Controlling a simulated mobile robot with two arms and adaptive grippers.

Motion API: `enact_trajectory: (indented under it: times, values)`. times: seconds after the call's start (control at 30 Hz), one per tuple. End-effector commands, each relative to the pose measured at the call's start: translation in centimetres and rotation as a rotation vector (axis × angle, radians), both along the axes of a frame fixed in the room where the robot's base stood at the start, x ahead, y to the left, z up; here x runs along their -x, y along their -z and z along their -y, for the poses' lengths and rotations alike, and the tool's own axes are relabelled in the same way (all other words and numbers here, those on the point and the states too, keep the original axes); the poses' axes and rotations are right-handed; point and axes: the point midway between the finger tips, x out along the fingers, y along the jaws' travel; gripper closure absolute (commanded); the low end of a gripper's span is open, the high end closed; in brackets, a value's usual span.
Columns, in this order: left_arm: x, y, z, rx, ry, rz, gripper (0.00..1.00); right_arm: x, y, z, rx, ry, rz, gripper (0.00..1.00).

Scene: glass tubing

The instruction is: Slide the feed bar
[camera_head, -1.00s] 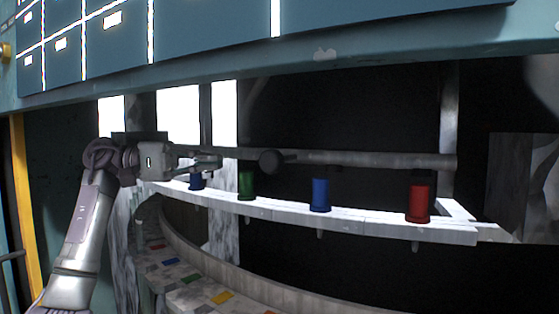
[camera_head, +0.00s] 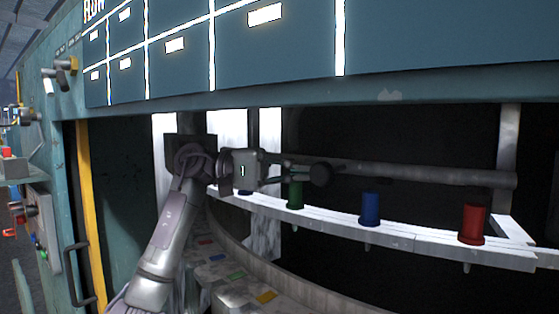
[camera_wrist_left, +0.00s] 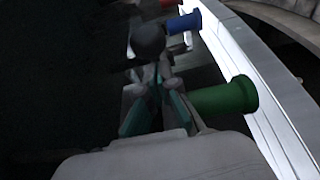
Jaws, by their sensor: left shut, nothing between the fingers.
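The feed bar (camera_head: 430,174) is a long grey horizontal rod behind a row of coloured spools. A dark round knob (camera_head: 321,175) caps its left end. The knob also shows in the left wrist view (camera_wrist_left: 149,40), just beyond my fingertips. My left gripper (camera_head: 299,174) comes in from the left, in line with the bar. Its fingers are shut with nothing between them, and their tips are at or very near the knob. I cannot tell whether they touch. In the left wrist view the fingers (camera_wrist_left: 156,85) converge toward the knob. My right gripper is not in view.
A white ledge (camera_head: 335,228) runs below the bar. It carries a green spool (camera_head: 296,194), a blue spool (camera_head: 370,208) and a red spool (camera_head: 473,223). The green spool (camera_wrist_left: 225,97) is close beside my fingers. A blue panel (camera_head: 400,45) overhangs the opening.

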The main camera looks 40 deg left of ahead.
Motion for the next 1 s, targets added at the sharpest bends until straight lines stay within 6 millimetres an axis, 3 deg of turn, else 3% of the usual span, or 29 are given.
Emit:
enact_trajectory:
  times: [0.2,0.57,0.8,1.0]
  values:
    - [-0.5,0.0,1.5,0.000,0.001,-0.001,1.00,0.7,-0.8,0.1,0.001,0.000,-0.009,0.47]
    - [-0.3,0.1,1.6,0.000,0.000,0.001,1.00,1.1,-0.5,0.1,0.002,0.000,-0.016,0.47]
    - [3.3,0.7,1.4,-0.002,-0.002,0.008,1.00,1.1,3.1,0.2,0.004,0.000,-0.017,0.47]
    - [6.1,0.3,1.3,-0.001,-0.001,0.003,1.00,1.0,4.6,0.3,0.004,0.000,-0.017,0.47]
